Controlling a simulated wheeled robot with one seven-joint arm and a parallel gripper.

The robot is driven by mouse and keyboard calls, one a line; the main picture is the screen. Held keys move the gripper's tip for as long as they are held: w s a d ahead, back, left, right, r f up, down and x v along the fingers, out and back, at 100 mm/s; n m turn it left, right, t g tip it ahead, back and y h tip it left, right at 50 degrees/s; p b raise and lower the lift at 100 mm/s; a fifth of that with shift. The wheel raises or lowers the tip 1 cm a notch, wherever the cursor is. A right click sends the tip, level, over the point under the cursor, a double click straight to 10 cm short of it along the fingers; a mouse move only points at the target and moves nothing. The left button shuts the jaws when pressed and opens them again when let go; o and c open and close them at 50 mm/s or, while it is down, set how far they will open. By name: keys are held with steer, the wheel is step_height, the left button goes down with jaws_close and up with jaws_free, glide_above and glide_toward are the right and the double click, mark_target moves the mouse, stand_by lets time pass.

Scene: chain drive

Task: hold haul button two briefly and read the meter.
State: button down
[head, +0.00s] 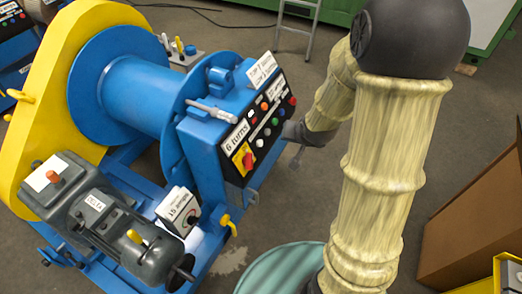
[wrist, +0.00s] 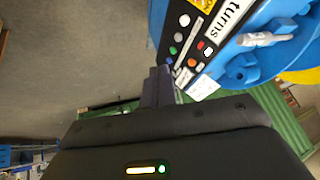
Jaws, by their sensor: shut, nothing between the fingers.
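The blue control box has a black button panel (head: 262,125) with several coloured buttons, a red-and-yellow switch (head: 243,158) and white labels. In the wrist view the panel (wrist: 190,48) shows at the upper right, with white, green, red and blue buttons. I cannot tell which one is haul button two. A boxed dial meter (head: 178,212) stands at the lower middle of the machine; its reading is too small to make out. My gripper (head: 295,160) is shut and empty, just right of the panel. Its fingers (wrist: 158,82) also show in the wrist view, near the panel's edge; contact is unclear.
The blue winch drum (head: 140,95) and yellow guard (head: 60,75) fill the left. A grey motor (head: 110,225) sits in front. A cardboard box (head: 480,215) stands at the right, and a teal round top (head: 280,268) at the bottom.

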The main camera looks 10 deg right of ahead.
mark_target(260, 143)
steer(key=w+f+m+t+y+b, duration=0.2)
steer(key=w+f+m+t+b, duration=0.3)
steer(key=f, duration=0.4)
steer(key=w+d+f+m+t+y+b, duration=0.1)
steer(key=w+f+m+t+y+b, duration=0.2)
steer(key=f, duration=0.7)
steer(key=w+m+t+b, duration=0.2)
steer(key=w+m+b, duration=0.1)
steer(key=w+b, duration=0.1)
steer(key=shift+d+f+t+y+b, duration=0.25)
steer(key=shift+t+y+b, duration=0.05)
steer(key=shift+t+b, duration=0.15)
steer(key=shift+w, duration=0.15)
steer(key=w+a+f+b, duration=0.3)
steer(key=w+a+f, duration=0.1)
steer(key=a, duration=0.2)
steer(key=shift+w+a, duration=0.2)
steer(key=shift+w, duration=0.1)
stand_by(0.4)
steer(key=shift+w+a+f, duration=0.15)
steer(key=shift+w+a, duration=0.05)
steer(key=shift+a, duration=0.1)
